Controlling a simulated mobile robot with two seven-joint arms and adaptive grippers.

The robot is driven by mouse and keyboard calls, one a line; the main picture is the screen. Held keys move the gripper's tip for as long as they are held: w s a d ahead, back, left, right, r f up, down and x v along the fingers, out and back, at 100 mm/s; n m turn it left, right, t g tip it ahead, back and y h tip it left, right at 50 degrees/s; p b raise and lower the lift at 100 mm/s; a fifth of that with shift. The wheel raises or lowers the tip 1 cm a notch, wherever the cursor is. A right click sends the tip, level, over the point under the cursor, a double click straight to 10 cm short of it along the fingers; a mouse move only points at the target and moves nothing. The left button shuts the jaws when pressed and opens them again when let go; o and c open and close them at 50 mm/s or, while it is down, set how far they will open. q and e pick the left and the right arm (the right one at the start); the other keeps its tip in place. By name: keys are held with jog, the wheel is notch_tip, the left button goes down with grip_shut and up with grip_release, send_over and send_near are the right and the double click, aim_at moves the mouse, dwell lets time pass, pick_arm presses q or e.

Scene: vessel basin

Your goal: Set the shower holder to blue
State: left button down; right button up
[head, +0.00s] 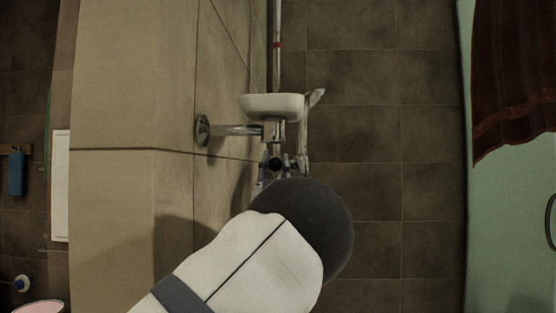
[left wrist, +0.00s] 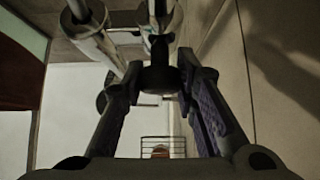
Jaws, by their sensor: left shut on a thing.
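The chrome shower pole (head: 278,20) runs along the wall and carries a red band (head: 277,44). The shower holder (head: 274,132) is on it, just below a white dish (head: 270,106). No blue band can be made out. My left gripper (head: 273,172) is at the holder, partly hidden behind my own wrist. In the left wrist view my left gripper (left wrist: 160,82) has its two purple-padded fingers on either side of the holder's dark round knob (left wrist: 159,76) and is shut on it. My right gripper is not in view.
A chrome wall mount (head: 203,130) fixes the pole to the beige tiled wall (head: 115,90). A slim chrome piece (head: 303,130) stands close to the right of the holder. A dark red curtain (head: 510,70) hangs far right. The dark tiled area between is clear.

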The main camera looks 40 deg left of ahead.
pick_arm(q)
jog(key=shift+f, duration=0.15)
jog(key=c, duration=1.3)
grip_release()
notch_tip(320, 180, up, 10)
jog(key=shift+r, duration=0.1)
